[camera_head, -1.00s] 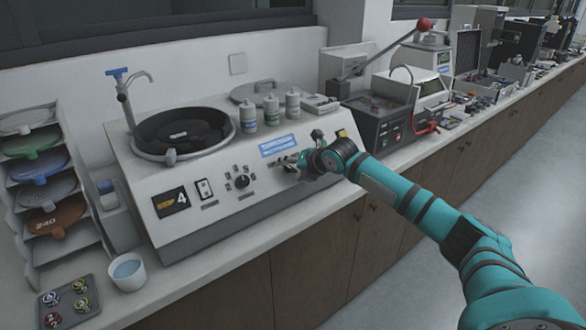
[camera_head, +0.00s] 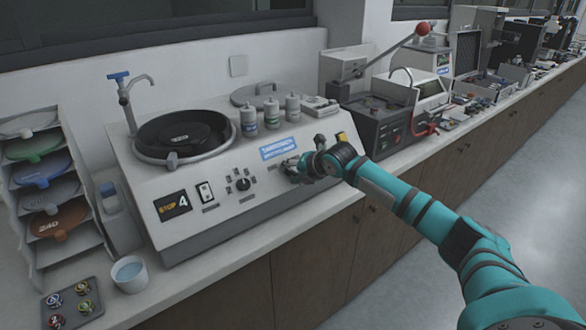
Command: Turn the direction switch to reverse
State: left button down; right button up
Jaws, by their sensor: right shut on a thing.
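The white grinder-polisher (camera_head: 225,222) stands on the bench with a sloped front panel. The panel carries a display (camera_head: 173,205) reading "STOP 4", a rocker switch (camera_head: 204,192) and a black knob (camera_head: 243,184) ringed by small buttons. My right gripper (camera_head: 292,167) is at the right part of the panel, below the blue label (camera_head: 279,149). It is shut on a small control there, most likely the direction switch, which the fingers and wrist hide. The switch's setting cannot be read. My left gripper is not in view.
Several bottles (camera_head: 271,113) stand behind the panel, beside the black round platen (camera_head: 182,134). A disc rack (camera_head: 50,190), a cup (camera_head: 129,273) and a tray of samples (camera_head: 72,302) are at left. A press with a red-knobbed lever (camera_head: 423,28) stands at right.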

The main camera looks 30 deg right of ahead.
jog(key=m+p, duration=0.3)
jog(key=shift+r, duration=0.2)
jog(key=m+p, duration=0.2)
jog(key=m, duration=0.2)
jog(key=m+p, duration=0.2)
jog(key=m, duration=0.2)
jog(key=shift+m, duration=0.3)
jog(key=m+p, duration=0.2)
jog(key=m, duration=0.2)
jog(key=shift+f+m, duration=0.15)
jog(key=shift+m, duration=0.15)
jog(key=o, duration=1.2)
